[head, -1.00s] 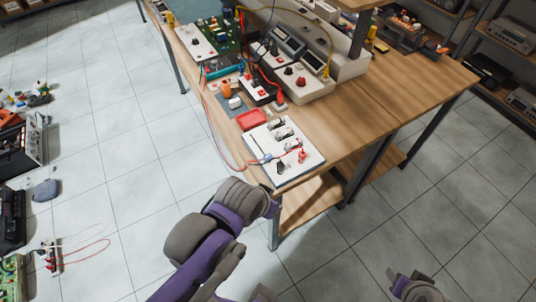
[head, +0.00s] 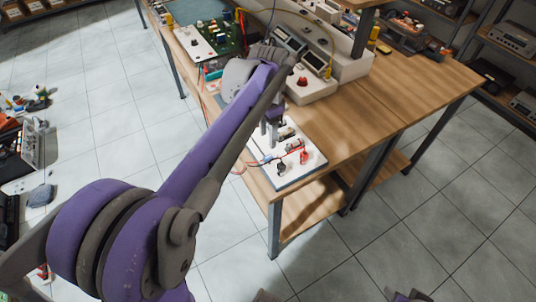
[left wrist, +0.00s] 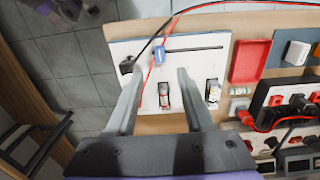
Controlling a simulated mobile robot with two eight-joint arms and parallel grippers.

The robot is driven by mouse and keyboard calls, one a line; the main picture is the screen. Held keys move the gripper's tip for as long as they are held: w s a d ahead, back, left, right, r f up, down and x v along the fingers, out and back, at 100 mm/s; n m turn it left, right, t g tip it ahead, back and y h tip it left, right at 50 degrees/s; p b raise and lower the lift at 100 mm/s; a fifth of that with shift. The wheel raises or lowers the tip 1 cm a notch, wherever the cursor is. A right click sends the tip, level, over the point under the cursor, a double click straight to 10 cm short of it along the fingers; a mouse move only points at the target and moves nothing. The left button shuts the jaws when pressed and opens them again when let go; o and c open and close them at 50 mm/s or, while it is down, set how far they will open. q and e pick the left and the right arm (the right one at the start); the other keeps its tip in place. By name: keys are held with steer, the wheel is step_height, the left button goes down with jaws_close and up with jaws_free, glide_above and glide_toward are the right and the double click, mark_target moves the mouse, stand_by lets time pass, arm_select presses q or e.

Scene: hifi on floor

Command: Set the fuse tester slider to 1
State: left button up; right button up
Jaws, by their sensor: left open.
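The fuse tester, a white panel (head: 312,163), lies at the near corner of the wooden bench. In the left wrist view the white panel (left wrist: 190,65) carries a dark slot with a blue slider block (left wrist: 158,57) near the slot's left end. The blue block also shows in the head view (head: 267,159). Scale marks cannot be read. Two fuses (left wrist: 164,96) (left wrist: 212,93) sit beside the slot. My left gripper (head: 271,134) is open above the panel. In the wrist view its fingertips (left wrist: 160,76) straddle the slider's line, apart from the block as far as I can tell.
Red and black leads run across the panel near the slider. A red tray (left wrist: 250,62) and a black socket box (left wrist: 288,100) stand beside the panel. Meters (head: 308,65) and a green circuit board (head: 225,35) are farther back.

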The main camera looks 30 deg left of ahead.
mark_target(268, 156)
arm_select(q)
step_height(268, 156, down, 9)
steer(key=shift+f+b, duration=0.1)
steer(key=shift+b, duration=0.35)
steer(key=shift+c, duration=0.3)
jaws_close()
stand_by(0.9)
